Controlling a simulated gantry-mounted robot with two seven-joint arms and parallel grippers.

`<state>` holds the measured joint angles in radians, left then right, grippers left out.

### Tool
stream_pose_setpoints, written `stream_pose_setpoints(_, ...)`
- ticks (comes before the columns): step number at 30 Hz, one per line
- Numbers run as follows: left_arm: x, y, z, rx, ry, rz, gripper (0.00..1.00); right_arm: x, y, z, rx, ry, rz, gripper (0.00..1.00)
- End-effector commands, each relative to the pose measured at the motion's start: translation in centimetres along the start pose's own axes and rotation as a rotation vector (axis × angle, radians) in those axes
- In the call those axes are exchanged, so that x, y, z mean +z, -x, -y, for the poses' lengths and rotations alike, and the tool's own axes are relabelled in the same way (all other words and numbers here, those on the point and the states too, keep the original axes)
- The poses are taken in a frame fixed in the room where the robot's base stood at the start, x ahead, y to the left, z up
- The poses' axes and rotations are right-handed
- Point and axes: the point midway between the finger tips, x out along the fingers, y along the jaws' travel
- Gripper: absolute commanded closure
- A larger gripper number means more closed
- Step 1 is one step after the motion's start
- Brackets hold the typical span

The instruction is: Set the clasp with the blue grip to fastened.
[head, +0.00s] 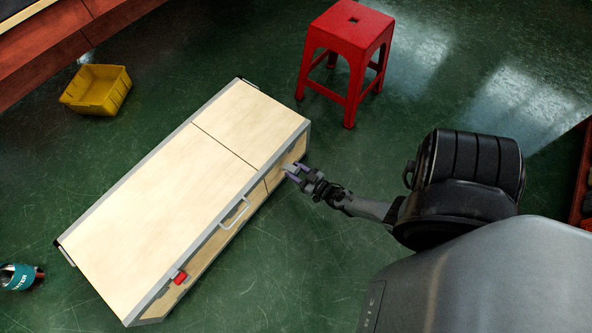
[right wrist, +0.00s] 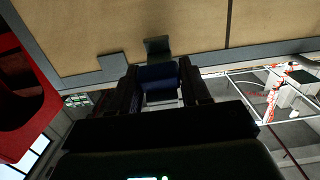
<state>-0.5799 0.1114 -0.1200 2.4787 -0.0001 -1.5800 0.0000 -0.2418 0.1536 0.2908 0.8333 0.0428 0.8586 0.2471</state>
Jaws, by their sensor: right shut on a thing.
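The case (head: 165,195) is a long pale wooden box with grey metal edging, lying at an angle on the floor. My right gripper (head: 293,170) is at its front side near the far right end. In the right wrist view my right gripper (right wrist: 158,88) is shut on the blue grip (right wrist: 158,73) of a clasp. A dark catch plate (right wrist: 158,46) sits on the wood just beyond the grip. Whether the clasp is fastened I cannot tell. A second clasp with a red grip (head: 180,277) is at the near end of the same side. My left gripper is not in view.
A pale handle (head: 234,213) sticks out between the two clasps. A red stool (head: 349,45) stands behind the case's right end. The floor in front is clear.

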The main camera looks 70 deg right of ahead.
Motion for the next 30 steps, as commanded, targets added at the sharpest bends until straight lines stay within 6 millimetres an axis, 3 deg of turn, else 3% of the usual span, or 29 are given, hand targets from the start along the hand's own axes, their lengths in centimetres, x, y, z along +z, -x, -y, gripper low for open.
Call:
stream_pose_setpoints(1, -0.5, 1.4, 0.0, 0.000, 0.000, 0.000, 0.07, -0.9, 0.0, 0.0, 0.000, 0.001, 0.029, 1.00)
stream_pose_setpoints(6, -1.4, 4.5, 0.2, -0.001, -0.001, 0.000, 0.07, -1.8, -0.3, 0.0, 0.000, 0.001, 0.143, 1.00)
stream_pose_setpoints(15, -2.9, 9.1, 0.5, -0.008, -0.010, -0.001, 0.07, -2.6, -1.1, 0.0, 0.000, 0.001, 0.366, 1.00)
stream_pose_setpoints(22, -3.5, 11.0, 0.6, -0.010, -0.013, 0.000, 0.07, -2.7, -1.6, -0.1, 0.001, 0.001, 0.488, 1.00)
stream_pose_setpoints(30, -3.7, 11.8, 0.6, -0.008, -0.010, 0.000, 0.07, -2.5, -1.9, 0.0, 0.000, -0.001, 0.553, 1.00)
